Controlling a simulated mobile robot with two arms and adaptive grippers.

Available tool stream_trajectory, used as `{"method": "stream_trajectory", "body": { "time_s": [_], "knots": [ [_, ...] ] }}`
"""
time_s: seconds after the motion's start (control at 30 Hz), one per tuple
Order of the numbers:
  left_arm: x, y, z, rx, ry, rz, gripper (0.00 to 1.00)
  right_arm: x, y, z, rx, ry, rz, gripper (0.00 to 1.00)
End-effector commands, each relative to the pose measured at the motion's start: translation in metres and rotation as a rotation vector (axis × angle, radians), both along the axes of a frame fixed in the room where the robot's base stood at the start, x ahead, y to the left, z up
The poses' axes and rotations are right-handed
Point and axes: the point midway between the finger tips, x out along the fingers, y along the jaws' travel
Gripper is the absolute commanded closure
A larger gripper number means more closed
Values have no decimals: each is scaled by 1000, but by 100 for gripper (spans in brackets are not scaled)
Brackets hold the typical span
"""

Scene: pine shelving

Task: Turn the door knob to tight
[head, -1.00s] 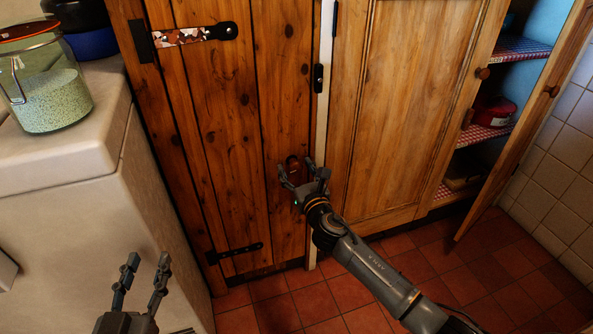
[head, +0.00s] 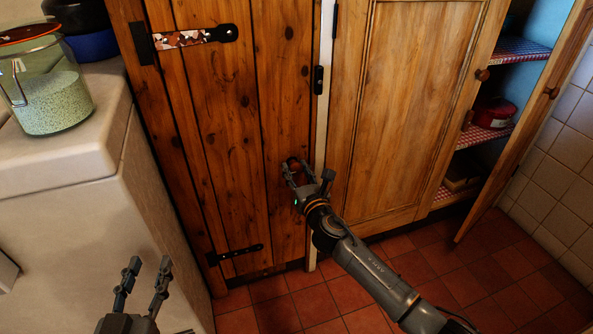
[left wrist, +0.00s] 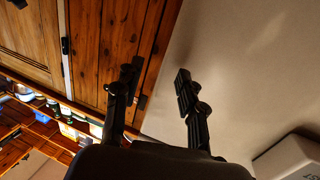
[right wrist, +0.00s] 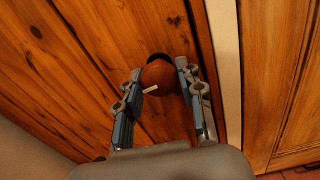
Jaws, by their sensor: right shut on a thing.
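The round brown door knob (right wrist: 160,76) is on the dark plank door (head: 220,110), near its right edge. A pale pointer mark sticks out toward the lower left of the knob in the right wrist view, and a black base shows behind it. My right gripper (head: 301,169) is around the knob, one finger on each side, and is shut on it; the right wrist view shows both fingers (right wrist: 161,72) beside it. In the head view the knob is partly hidden. My left gripper (head: 148,265) is open and empty at the lower left, apart from the door.
A pale counter block (head: 80,190) with a glass jar (head: 50,95) stands at the left. A lighter cupboard door (head: 400,110) is right of the knob. Further right is an open cupboard with shelves (head: 488,138). Red floor tiles (head: 290,295) are clear below.

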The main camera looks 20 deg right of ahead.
Motion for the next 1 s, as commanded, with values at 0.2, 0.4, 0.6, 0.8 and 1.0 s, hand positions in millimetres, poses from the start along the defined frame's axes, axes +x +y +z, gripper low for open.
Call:
{"method": "stream_trajectory", "body": {
  "time_s": [0.2,0.4,0.6,0.8,1.0],
  "knots": [
    [-1,3,-9,12,47,5,60,0,0,0,185,7,-1,94],
    [-4,5,-18,23,92,10,60,0,1,0,376,14,0,94],
    [-5,6,-23,30,118,12,60,0,1,0,568,20,0,94],
    [-6,7,-27,36,147,12,60,-1,2,0,758,28,-1,94],
    [-8,8,-34,47,186,15,60,-1,2,0,948,36,-2,94]
  ]
}}
